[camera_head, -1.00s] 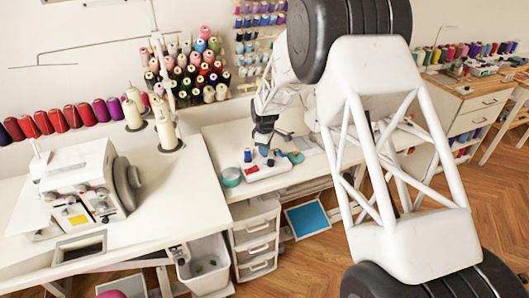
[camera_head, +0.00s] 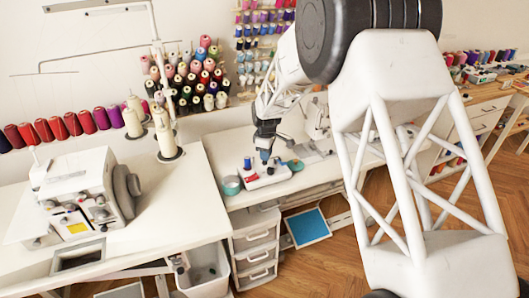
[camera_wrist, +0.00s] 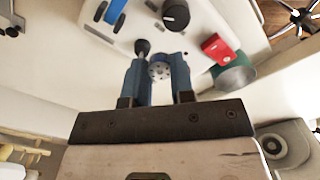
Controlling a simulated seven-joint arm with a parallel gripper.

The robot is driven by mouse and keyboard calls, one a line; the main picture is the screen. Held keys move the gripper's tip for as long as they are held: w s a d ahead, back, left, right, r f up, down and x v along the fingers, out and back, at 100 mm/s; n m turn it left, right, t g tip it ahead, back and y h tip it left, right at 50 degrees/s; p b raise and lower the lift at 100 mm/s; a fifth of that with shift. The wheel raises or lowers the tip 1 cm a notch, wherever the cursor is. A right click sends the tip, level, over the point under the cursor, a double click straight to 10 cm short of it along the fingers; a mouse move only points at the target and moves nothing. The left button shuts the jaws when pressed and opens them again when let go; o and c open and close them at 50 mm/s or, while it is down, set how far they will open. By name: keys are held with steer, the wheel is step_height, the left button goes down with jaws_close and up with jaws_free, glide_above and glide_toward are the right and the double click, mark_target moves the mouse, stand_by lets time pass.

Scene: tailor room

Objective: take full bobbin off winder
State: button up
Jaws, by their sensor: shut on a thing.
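The full bobbin (camera_wrist: 159,70), a round disc with small holes in its face, sits between the two blue fingers of my gripper (camera_wrist: 159,77) in the wrist view. The gripper is shut on it. The white winder (camera_wrist: 200,18) with a black knob (camera_wrist: 176,14) lies beyond the fingers. In the head view my gripper (camera_head: 265,152) is pointed down at the winder (camera_head: 262,179) on the table. The bobbin cannot be made out there. I cannot tell whether it still touches the winder's spindle.
A dark-tipped post (camera_wrist: 142,47) stands close by the left finger. A red part (camera_wrist: 215,48) is on the winder's right. A white serger (camera_head: 80,195) stands on the left table.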

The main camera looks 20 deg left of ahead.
steer(key=s+d+r, duration=0.1)
steer(key=s+d, duration=0.6)
steer(key=s, duration=0.3)
steer(key=shift+s+d, duration=0.2)
steer(key=shift+s, duration=0.1)
steer(key=shift+r, duration=0.1)
steer(key=shift+w+d, duration=0.1)
stand_by(0.3)
